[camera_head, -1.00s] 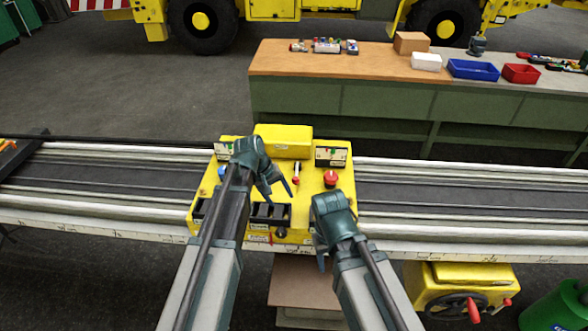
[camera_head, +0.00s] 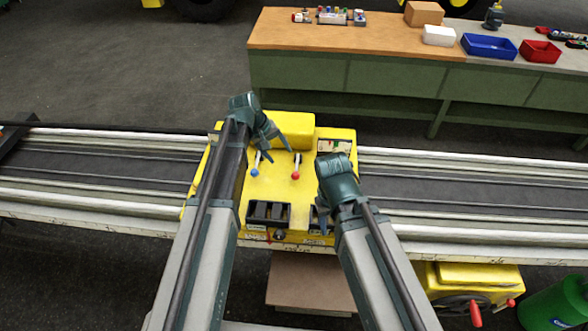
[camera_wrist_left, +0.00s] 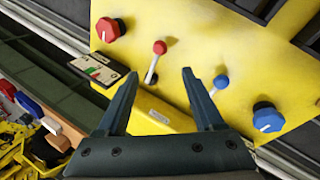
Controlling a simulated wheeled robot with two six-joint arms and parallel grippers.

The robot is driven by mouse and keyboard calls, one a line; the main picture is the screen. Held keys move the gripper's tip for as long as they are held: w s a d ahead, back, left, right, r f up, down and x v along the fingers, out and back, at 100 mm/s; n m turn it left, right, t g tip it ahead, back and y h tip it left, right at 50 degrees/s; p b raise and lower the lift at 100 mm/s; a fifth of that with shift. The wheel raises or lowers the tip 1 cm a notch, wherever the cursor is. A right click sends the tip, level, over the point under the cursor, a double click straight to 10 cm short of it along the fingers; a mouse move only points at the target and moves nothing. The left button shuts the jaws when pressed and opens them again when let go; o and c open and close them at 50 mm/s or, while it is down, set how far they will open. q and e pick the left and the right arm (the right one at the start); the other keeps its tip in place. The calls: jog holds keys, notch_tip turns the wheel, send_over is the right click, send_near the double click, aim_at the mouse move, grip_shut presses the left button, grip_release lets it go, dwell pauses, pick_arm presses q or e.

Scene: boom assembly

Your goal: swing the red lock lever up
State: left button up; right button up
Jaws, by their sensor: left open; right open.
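The red-knobbed lever (camera_head: 296,174) stands on the yellow console (camera_head: 275,198), its knob toward the near side. In the left wrist view this lever (camera_wrist_left: 159,48) has a pale stem and shows in the gap between my left fingers. My left gripper (camera_head: 279,154) is open and empty, above the console just left of the lever; it also shows in the left wrist view (camera_wrist_left: 160,73). I cannot tell whether the fingers touch the stem. My right gripper (camera_head: 322,218) is over the console's right part, its fingers partly hidden.
A blue-knobbed lever (camera_head: 255,172) stands left of the red one. The left wrist view shows a red dial (camera_wrist_left: 107,30) and a blue dial (camera_wrist_left: 267,117). A raised yellow box (camera_head: 290,130) is at the console's back. A workbench (camera_head: 350,85) stands behind the rails.

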aim_at(294, 174)
pick_arm(q)
jog(key=b+x, duration=1.2)
jog(key=x, duration=0.1)
jog(key=shift+d+f+b, duration=0.15)
jog(key=shift+f+b, duration=0.25)
grip_shut()
dwell(1.1)
